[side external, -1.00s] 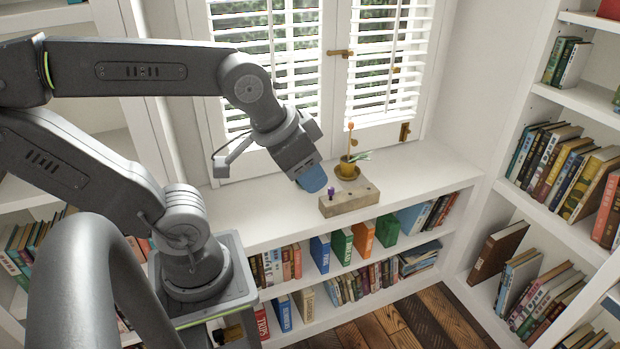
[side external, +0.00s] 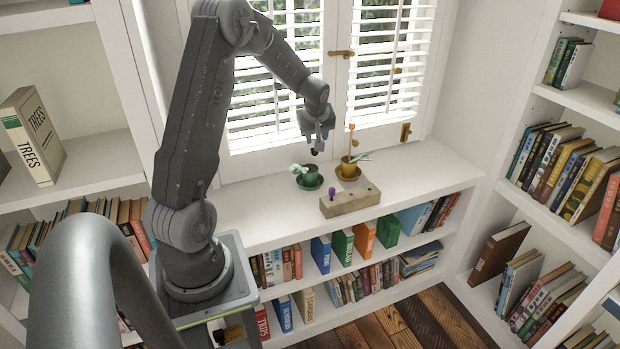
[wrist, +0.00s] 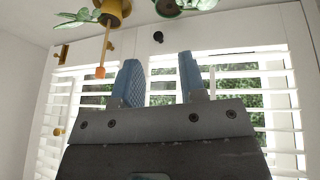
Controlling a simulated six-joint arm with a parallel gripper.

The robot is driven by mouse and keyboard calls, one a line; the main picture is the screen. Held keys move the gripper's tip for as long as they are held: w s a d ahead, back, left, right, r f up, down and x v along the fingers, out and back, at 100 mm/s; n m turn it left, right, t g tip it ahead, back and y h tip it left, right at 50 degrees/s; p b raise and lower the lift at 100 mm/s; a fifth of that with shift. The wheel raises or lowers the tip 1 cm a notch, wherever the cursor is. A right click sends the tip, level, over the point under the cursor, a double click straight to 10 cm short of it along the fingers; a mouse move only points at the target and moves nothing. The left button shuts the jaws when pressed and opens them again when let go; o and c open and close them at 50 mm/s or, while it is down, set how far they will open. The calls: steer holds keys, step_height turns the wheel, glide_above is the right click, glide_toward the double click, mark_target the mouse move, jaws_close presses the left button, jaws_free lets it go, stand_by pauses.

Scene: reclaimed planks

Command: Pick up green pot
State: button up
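The green pot (side external: 309,177) stands upright on a green saucer on the white counter, left of the yellow pot, with a pale-leaved plant in it. In the wrist view only part of the green pot (wrist: 170,6) shows at the top edge, upside down. My gripper (side external: 317,146) is above and behind the green pot, near the window, and does not touch it. In the wrist view my gripper's (wrist: 160,66) two blue fingers are apart with nothing held between them.
A yellow pot (side external: 347,170) with a tall stick stands close to the right of the green pot. A wooden block (side external: 350,203) with a purple object lies in front. Window shutters (side external: 385,60) rise behind. The counter's right end is clear.

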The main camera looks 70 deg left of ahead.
steer(key=s+a+f+n, duration=0.1)
steer(key=a+f, duration=0.3)
glide_toward(307, 173)
steer(key=a, duration=0.1)
steer(key=shift+w+x, duration=0.1)
steer(key=shift+x, duration=1.55)
steer(key=shift+w+x, duration=0.15)
steer(key=shift+x, duration=1.55)
steer(key=shift+r, duration=0.1)
steer(key=shift+c, duration=0.5)
jaws_close()
steer(key=shift+a+r, duration=0.1)
